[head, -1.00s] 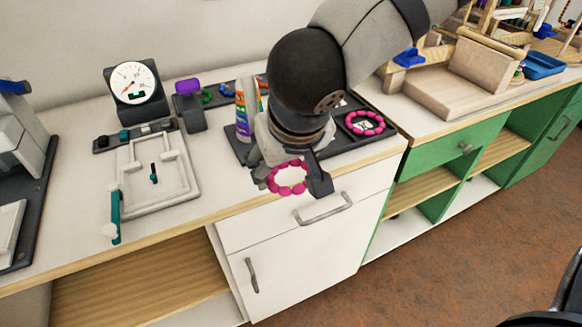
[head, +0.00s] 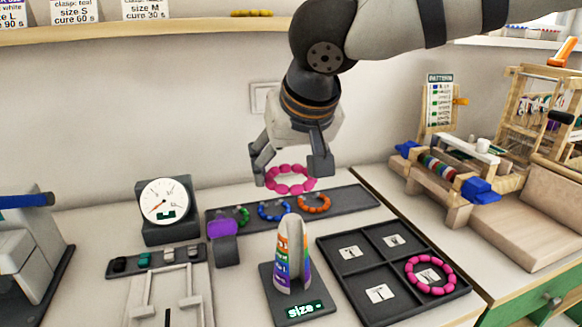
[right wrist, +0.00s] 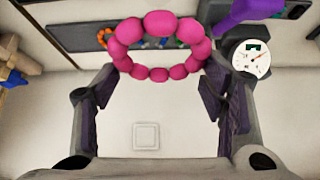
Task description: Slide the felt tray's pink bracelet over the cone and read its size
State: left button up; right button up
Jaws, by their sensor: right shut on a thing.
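My right gripper (head: 290,166) is shut on a pink bead bracelet (head: 284,190) and holds it flat in the air, with a finger at either side. The same bracelet (right wrist: 158,74) shows as a whole ring between the fingertips in the right wrist view. The cone (head: 291,258), with coloured size bands, stands upright on a dark base whose display (head: 305,309) reads "size -". In the head view the bracelet is above the cone's tip and apart from it. My left gripper is not in view.
A dark tray (head: 372,256) with label cards holds another pink bracelet (head: 409,266) at its right. A long dark tray (head: 352,198) behind holds green, blue and orange bracelets. A dial gauge (head: 164,202) and a purple-topped device (head: 223,229) stand left of the cone.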

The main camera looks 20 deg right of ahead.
aim_at(290, 215)
jog(key=shift+s+d+f, duration=0.1)
jog(key=shift+s+f, duration=0.05)
jog(key=shift+f, duration=1.65)
jog(key=shift+s+f, duration=0.15)
jog(key=shift+f, duration=1.65)
jog(key=o, duration=1.5)
jog(key=shift+o, duration=0.2)
jog(key=shift+r, duration=5)
